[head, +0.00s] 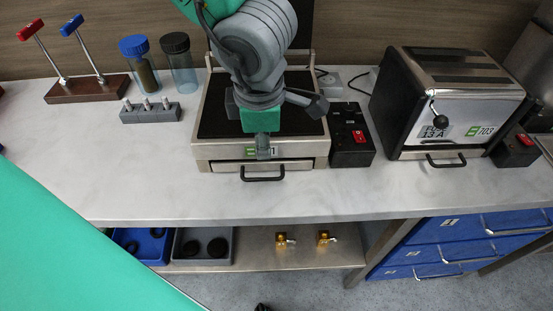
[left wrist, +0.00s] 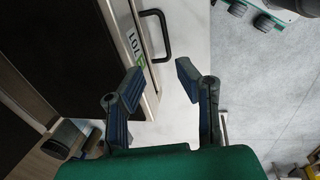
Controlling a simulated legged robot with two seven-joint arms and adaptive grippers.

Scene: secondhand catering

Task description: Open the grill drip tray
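The grill (head: 210,150) stands on the worktop with a dark plate on top and a 701 label on its steel front. The drip tray (head: 225,166) is a low drawer at the base of that front and looks closed. Its black bar handle (head: 263,178) sticks out over the worktop; the handle also shows in the left wrist view (left wrist: 166,38). My left gripper (head: 264,152) is above the grill's front edge, pointing down, and partly covers the label. In the left wrist view its fingers (left wrist: 159,76) are apart and empty, and the handle lies beyond them. My right gripper is not in view.
A black switch box (head: 350,148) stands right of the grill, then a toaster (head: 447,110). Jars (head: 140,65) and a grey peg block (head: 150,113) are at left. The worktop (head: 200,200) before the grill is clear; a shelf (head: 305,250) and blue drawers (head: 450,243) are below.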

